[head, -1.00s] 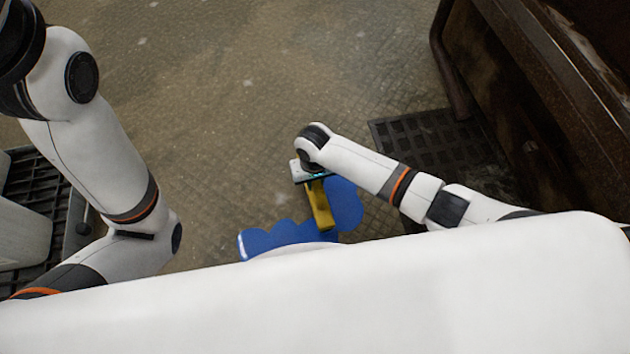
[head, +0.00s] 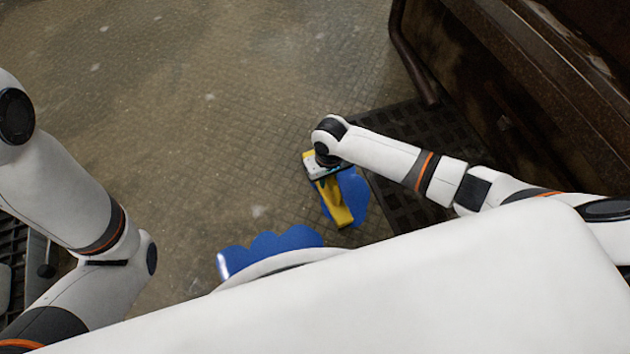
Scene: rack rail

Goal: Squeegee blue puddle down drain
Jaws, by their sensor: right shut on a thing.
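The blue puddle (head: 275,241) lies on the tiled floor in the head view, partly hidden by my white body. Another blue part (head: 355,195) shows at the right of the yellow squeegee (head: 336,202), beside the dark drain grate (head: 418,150). My right gripper (head: 322,166) is shut on the squeegee, which slants down to the floor at the blue. The fingertips are largely hidden by the wrist. My left arm comes in at the left, but its gripper is out of view.
A rusty brown metal structure (head: 520,100) with a dark pipe leg (head: 412,60) stands at the upper right, beyond the grate. Another dark grating (head: 12,262) shows at the left edge. The floor at the upper middle is clear.

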